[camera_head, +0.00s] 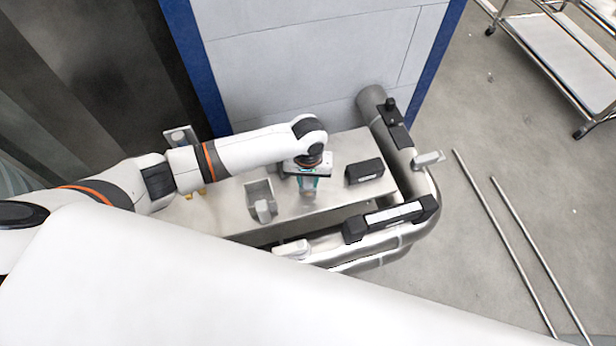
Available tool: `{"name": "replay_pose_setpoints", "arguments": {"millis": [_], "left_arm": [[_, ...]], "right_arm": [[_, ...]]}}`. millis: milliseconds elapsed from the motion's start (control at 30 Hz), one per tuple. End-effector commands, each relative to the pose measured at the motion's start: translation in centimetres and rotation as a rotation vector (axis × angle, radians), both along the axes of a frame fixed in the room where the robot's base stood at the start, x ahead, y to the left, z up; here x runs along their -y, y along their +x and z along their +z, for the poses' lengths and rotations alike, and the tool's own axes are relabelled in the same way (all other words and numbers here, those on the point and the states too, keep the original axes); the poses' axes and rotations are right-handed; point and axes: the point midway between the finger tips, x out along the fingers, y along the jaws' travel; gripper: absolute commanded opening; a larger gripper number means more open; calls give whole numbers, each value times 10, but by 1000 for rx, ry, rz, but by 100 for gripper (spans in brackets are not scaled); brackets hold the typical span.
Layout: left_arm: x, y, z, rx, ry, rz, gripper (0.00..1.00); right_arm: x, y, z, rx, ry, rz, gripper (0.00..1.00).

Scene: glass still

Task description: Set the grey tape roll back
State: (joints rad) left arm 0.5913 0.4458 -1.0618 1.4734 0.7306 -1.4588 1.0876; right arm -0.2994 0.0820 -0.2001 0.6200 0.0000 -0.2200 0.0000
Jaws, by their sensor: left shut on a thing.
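My left gripper (308,181) is over the middle of the metal bench (345,148), pointing down, with its arm coming in from the left. It is shut on a small grey thing, which I take to be the grey tape roll (308,188). The roll is mostly hidden by the fingers, and I cannot tell whether it touches the bench top. My right gripper is out of view.
A grey metal holder (259,190) stands on the bench just left of the gripper. A black box (364,172) is to its right. A thick bent metal pipe (424,184) with black fittings runs around the bench's right end and front. A trolley (560,50) stands far right.

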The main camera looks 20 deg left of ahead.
Motion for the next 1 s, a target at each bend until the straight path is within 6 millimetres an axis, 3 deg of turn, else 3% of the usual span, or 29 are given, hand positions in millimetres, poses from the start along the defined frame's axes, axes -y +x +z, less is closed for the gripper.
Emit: {"name": "replay_pose_setpoints", "arguments": {"millis": [300,333,467,1000], "left_arm": [[0,0,-5,0,0,0,0],[0,0,-5,0,0,0,32],[0,0,-5,0,0,0,53],[0,1,2,1,-2,0,54]], "right_arm": [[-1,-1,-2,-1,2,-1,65],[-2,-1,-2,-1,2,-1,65],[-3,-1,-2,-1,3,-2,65],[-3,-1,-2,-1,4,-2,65]]}}
